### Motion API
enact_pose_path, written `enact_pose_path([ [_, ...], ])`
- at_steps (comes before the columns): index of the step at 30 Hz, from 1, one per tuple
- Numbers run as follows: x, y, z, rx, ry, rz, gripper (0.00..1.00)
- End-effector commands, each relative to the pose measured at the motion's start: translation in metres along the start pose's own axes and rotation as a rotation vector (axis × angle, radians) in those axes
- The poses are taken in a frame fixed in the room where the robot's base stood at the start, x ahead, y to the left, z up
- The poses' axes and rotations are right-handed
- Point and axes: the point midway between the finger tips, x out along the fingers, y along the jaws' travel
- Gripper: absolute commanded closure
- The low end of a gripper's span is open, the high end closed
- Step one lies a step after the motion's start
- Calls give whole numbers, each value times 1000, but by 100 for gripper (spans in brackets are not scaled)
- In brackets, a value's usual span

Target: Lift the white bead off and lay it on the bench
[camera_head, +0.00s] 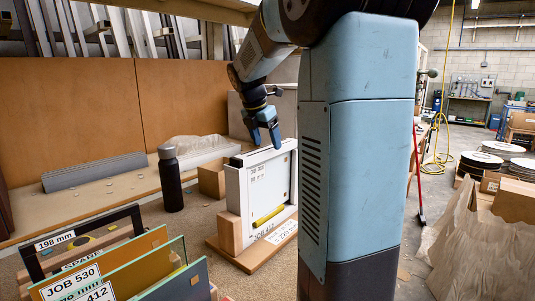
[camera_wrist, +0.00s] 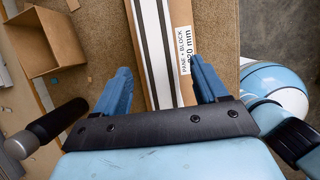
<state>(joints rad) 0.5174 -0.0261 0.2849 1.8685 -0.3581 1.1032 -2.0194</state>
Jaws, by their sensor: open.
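A white-edged pane unit (camera_head: 233,190) stands upright on a wooden base (camera_head: 243,262) on the bench (camera_head: 190,232). Its face carries a job label and a yellow strip. My gripper (camera_head: 264,142) points down at the top edge of the unit. In the wrist view my gripper (camera_wrist: 162,68) is open and empty, one finger on each side of the strips. I cannot tell whether the fingers touch it.
A dark bottle (camera_head: 171,182) and a cardboard box (camera_head: 212,181) stand behind, left of the unit. Several labelled panes (camera_head: 140,262) lean in a rack at front left. A grey ribbed strip (camera_head: 95,172) lies further back. Bare bench shows between bottle and rack.

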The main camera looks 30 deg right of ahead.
Motion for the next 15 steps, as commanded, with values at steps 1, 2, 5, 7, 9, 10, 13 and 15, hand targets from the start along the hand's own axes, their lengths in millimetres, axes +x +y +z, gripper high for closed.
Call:
enact_pose_path([
  [1,8,0,0,1,1,-1,28],
  [2,11,0,0,1,1,-2,28],
  [5,19,0,0,1,0,0,28],
  [7,22,0,0,1,-1,0,28],
  [9,23,0,0,0,-1,0,28],
  [10,23,0,0,0,-1,0,28],
  [13,23,0,0,0,-1,1,28],
  [15,23,0,0,0,-1,1,31],
])
